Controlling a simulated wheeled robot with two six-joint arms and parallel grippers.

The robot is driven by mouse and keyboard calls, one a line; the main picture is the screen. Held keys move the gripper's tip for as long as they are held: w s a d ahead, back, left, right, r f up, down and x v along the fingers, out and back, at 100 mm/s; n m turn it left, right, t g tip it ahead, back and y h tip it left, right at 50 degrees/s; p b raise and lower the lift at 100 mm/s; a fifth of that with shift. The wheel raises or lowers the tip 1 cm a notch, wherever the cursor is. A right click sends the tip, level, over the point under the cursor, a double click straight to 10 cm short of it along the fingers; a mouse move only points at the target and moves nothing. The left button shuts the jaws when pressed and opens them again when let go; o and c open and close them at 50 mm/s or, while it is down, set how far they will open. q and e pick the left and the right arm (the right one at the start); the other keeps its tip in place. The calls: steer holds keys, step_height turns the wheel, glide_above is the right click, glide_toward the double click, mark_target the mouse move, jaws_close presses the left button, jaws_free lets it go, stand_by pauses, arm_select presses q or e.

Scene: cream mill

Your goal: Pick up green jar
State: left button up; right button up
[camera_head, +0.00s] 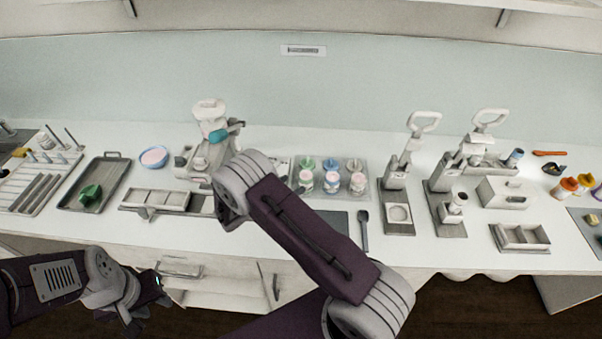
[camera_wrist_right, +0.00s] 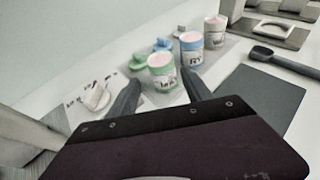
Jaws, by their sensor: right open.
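The green jar (camera_head: 305,181) stands upright and open on a grey tray, at the left end of a row of three jars. In the right wrist view the green jar (camera_wrist_right: 163,73) shows a green band, a white label and pink contents. My right gripper (camera_wrist_right: 159,78) is open, its two fingers on either side of the jar in the picture; I cannot tell whether they touch it. In the head view my right arm hides that gripper. My left gripper (camera_head: 145,305) is low at the left, in front of the counter; its jaws are not clear.
Lids, including a green lid (camera_head: 307,164), lie behind. A white machine (camera_head: 205,150) stands left.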

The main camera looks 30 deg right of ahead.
mark_target(301, 181)
steer(key=shift+s+a+r, duration=0.2)
steer(key=shift+r, duration=0.05)
steer(key=shift+d, duration=0.2)
steer(key=p+x, duration=0.1)
steer(key=x, duration=0.3)
steer(key=shift+w+f, duration=0.15)
steer(key=shift+w, duration=0.05)
steer(key=p+x, duration=0.2)
steer(key=x, duration=0.2)
steer(key=shift+s, duration=0.2)
steer(key=shift+w+d+f, duration=0.3)
steer(key=shift+d+f, duration=0.1)
steer(key=shift+d, duration=0.05)
arm_select(q)
step_height(301, 181, up, 3)
steer(key=shift+s+r, duration=0.1)
steer(key=shift+r, duration=0.05)
arm_select(e)
steer(key=shift+s+r, duration=0.1)
steer(key=c, duration=1.2)
